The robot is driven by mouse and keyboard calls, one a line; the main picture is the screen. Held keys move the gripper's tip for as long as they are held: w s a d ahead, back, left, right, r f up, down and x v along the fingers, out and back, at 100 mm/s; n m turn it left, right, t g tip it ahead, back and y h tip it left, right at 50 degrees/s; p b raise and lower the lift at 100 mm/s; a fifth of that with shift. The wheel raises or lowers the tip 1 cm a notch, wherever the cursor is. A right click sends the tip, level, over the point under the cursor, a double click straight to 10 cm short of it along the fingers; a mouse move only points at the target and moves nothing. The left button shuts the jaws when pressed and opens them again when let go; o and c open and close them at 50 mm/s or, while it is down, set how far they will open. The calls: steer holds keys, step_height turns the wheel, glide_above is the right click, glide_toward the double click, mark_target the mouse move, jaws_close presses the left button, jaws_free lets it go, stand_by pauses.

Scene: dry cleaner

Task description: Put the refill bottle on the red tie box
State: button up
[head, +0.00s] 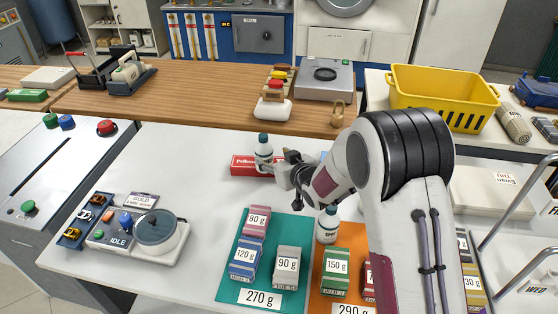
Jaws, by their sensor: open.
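The red tie box (241,166) with white lettering lies flat on the white table, left of my gripper. A white bottle with a dark cap (264,149) stands upright at the box and appears to rest on its top. Its base is partly hidden by my gripper. My gripper (270,165) is open, its fingers at the lower part of this bottle; whether they touch it I cannot tell. A second white bottle with a dark green cap (327,226) stands nearer, beside my arm. Which one is the refill bottle I cannot read.
A teal mat (240,279) holds several weight-labelled boxes; an orange mat (325,297) beside it holds more, partly hidden by my arm. A device with a round lid (156,228) stands left. A yellow basket (443,88) is at the back right. The table left of the red box is clear.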

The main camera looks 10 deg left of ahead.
steer(key=shift+v, duration=1.6)
steer(key=s+d+r+m+h, duration=0.1)
steer(key=s+d+r+h, duration=0.1)
steer(key=s+d+r, duration=0.4)
steer(key=s+d+r+m+g+h, duration=0.15)
steer(key=d+r, duration=0.25)
steer(key=d, duration=0.4)
steer(key=s+d+r+m+t+h, duration=0.1)
steer(key=s+d+r+m+h, duration=0.15)
steer(key=s+d+r, duration=0.35)
steer(key=s+d+m+g+h, duration=0.1)
steer(key=s+d, duration=0.3)
steer(key=s, duration=1)
steer(key=s+d+m+g, duration=0.1)
steer(key=s+d+g, duration=0.2)
steer(key=s, duration=1.1)
steer(key=d+f, duration=0.1)
steer(key=d, duration=0.1)
steer(key=shift+s+d+g+h, duration=0.15)
steer(key=shift+d+g+h, duration=0.2)
steer(key=shift+h, duration=0.05)
steer(key=c, duration=0.5)
